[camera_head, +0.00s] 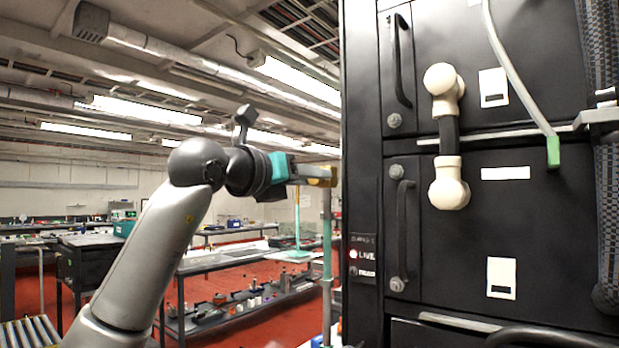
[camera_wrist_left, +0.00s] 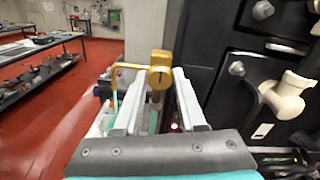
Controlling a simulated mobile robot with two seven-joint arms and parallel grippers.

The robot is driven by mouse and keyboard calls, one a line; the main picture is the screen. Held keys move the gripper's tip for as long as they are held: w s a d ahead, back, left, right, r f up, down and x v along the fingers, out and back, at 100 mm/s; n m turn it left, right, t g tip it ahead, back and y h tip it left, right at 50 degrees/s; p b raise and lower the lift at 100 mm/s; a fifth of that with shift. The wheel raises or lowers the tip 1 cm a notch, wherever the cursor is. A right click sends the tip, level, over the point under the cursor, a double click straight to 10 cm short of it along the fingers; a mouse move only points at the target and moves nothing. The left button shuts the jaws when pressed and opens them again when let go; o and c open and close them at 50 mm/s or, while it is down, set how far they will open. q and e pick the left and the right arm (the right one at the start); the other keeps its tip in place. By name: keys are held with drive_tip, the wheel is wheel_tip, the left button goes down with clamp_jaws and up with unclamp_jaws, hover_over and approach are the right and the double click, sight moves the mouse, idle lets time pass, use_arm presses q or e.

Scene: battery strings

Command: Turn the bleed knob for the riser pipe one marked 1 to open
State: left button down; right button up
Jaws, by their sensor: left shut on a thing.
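The brass bleed knob (camera_wrist_left: 160,70) sits between the fingertips of my left gripper (camera_wrist_left: 158,88) in the left wrist view. Its round face has a short dark upright mark, like a 1. A thin bent brass spout (camera_wrist_left: 121,70) runs from it to the left. In the head view my left gripper (camera_head: 310,174) reaches right to the knob (camera_head: 326,177), at the top of a grey-green upright riser pipe (camera_head: 327,255) beside the black cabinet. The gripper is shut on the knob. Whether the knob stands open or closed cannot be told. My right gripper is out of view.
A black battery cabinet (camera_head: 440,230) with handles, white elbow fittings (camera_head: 449,188) and a hanging grey cable (camera_head: 515,70) stands close on the right. Workbenches (camera_head: 240,257) with small items stand behind on the red floor. Open space lies left of the cabinet.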

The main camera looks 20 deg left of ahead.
use_arm(q)
drive_tip(key=c, duration=0.5)
unclamp_jaws()
drive_tip(key=b+v, duration=0.1)
drive_tip(key=v, duration=1.4)
drive_tip(key=shift+s+b, duration=0.15)
drive_tip(key=shift+b, duration=0.2)
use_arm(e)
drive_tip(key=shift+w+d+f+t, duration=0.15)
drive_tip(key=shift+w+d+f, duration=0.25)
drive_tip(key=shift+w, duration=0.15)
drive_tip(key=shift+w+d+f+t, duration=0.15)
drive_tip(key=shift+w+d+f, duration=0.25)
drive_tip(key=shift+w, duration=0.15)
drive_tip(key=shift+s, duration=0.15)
